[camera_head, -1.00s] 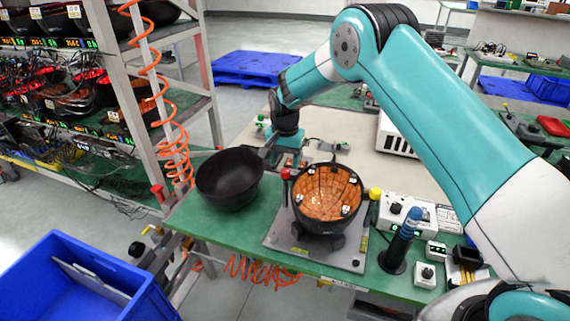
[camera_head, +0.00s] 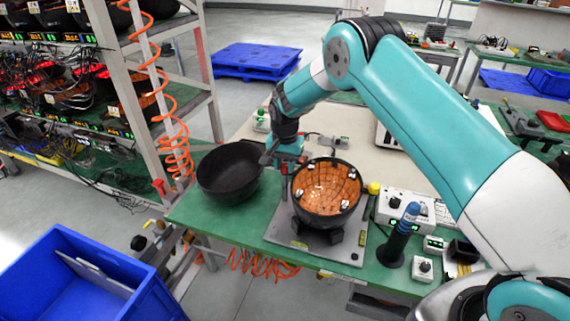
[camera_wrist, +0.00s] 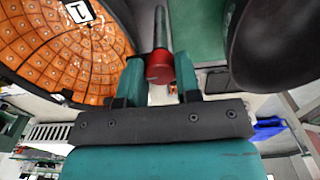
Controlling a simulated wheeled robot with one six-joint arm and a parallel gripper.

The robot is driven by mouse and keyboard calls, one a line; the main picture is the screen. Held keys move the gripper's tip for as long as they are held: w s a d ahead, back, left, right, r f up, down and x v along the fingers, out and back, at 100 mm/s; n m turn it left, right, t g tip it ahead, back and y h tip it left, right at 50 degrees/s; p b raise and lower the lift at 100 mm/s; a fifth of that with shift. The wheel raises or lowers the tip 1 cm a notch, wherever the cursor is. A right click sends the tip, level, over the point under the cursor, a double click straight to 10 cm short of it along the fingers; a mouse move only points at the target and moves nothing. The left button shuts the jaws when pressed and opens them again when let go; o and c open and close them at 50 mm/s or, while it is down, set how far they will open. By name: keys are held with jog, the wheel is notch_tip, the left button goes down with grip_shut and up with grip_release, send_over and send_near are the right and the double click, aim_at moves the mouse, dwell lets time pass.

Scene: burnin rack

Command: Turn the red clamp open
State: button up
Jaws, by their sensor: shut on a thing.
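The red clamp (camera_wrist: 160,68) shows in the wrist view as a red cap on a dark rod, between my two teal fingers. My gripper (camera_wrist: 159,75) is shut on it. In the head view my gripper (camera_head: 284,162) is at the left rim of the dark round bowl with the orange tiled inside (camera_head: 326,187), and it hides most of the clamp. The bowl sits in a fixture on a grey plate (camera_head: 288,240). Whether the clamp is turned open or closed cannot be told.
An empty black bowl (camera_head: 230,172) stands close to the left of my gripper on the green bench (camera_head: 205,217). A blue-topped post (camera_head: 400,237) and a control box (camera_head: 405,208) stand right. A rack (camera_head: 150,90) and a blue bin (camera_head: 75,275) are left.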

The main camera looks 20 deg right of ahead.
jog(key=n+b, duration=0.2)
jog(key=n, duration=0.1)
jog(key=shift+f, duration=0.15)
jog(key=n+b, duration=0.3)
jog(key=n, duration=0.2)
jog(key=n+b, duration=0.1)
jog(key=n, duration=0.3)
jog(key=shift+d+n, duration=0.1)
jog(key=shift+n, duration=0.3)
jog(key=shift+r+n+b, duration=0.2)
jog(key=shift+n+b, duration=0.35)
jog(key=shift+n, duration=1.25)
jog(key=o, duration=0.9)
jog(key=shift+o, duration=0.2)
